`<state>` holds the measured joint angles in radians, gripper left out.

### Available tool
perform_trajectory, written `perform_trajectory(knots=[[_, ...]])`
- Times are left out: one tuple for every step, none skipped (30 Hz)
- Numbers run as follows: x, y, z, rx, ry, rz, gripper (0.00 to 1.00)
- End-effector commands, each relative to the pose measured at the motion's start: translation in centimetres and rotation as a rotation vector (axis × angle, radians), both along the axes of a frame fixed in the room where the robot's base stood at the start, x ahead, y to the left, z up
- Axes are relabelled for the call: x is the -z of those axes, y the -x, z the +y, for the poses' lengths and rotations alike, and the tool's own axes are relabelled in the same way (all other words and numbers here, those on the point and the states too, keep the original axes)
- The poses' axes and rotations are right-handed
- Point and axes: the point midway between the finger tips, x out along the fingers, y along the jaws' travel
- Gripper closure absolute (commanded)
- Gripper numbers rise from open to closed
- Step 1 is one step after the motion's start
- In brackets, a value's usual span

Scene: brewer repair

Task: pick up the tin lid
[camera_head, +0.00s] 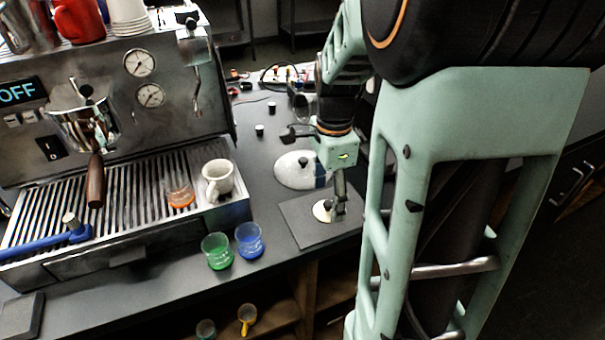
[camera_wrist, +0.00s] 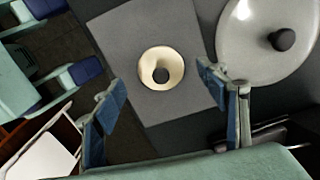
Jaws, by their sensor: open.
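A small round cream lid with a dark knob, which I take for the tin lid (camera_head: 320,211), lies on a dark grey mat (camera_head: 308,232) at the counter's front edge. In the wrist view the cream lid (camera_wrist: 149,57) shows whole on the mat (camera_wrist: 115,35), just beyond the fingertips. My gripper (camera_head: 338,208) points down over the mat. In the wrist view my gripper (camera_wrist: 161,83) is open, with its two blue-padded fingers apart and nothing between them. In the head view the gripper partly hides the lid's right side.
Green (camera_head: 217,252) and blue (camera_head: 250,241) glasses stand left of the mat. The espresso machine (camera_head: 110,110) fills the left.

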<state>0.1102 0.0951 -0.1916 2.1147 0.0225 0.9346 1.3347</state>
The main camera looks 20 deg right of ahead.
Motion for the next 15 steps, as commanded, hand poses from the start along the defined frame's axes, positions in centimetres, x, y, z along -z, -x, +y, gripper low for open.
perform_trajectory(knots=[[0.9,0.1,0.0,0.000,-0.001,0.004,0.33],[1.3,0.1,0.0,0.000,0.000,0.003,0.33],[1.7,0.1,0.0,0.000,0.000,0.002,0.33],[2.0,0.1,0.0,0.000,0.000,0.002,0.33],[2.1,0.0,0.0,0.000,0.000,0.001,0.33],[2.3,0.0,0.0,0.000,0.000,0.000,0.33],[2.4,0.0,0.0,0.000,0.000,-0.001,0.33],[2.4,0.0,0.0,0.000,0.000,-0.001,0.33],[2.4,0.0,0.0,0.000,0.000,-0.001,0.33],[2.4,0.0,0.0,0.000,0.000,-0.001,0.33],[2.3,0.0,0.0,0.000,0.000,-0.001,0.33],[2.3,0.0,0.0,0.000,0.000,-0.001,0.33],[2.3,0.0,0.0,0.000,0.000,-0.001,0.34],[2.3,0.0,0.0,0.000,0.000,-0.001,0.37],[2.3,0.0,0.0,0.000,0.000,-0.001,0.42]])
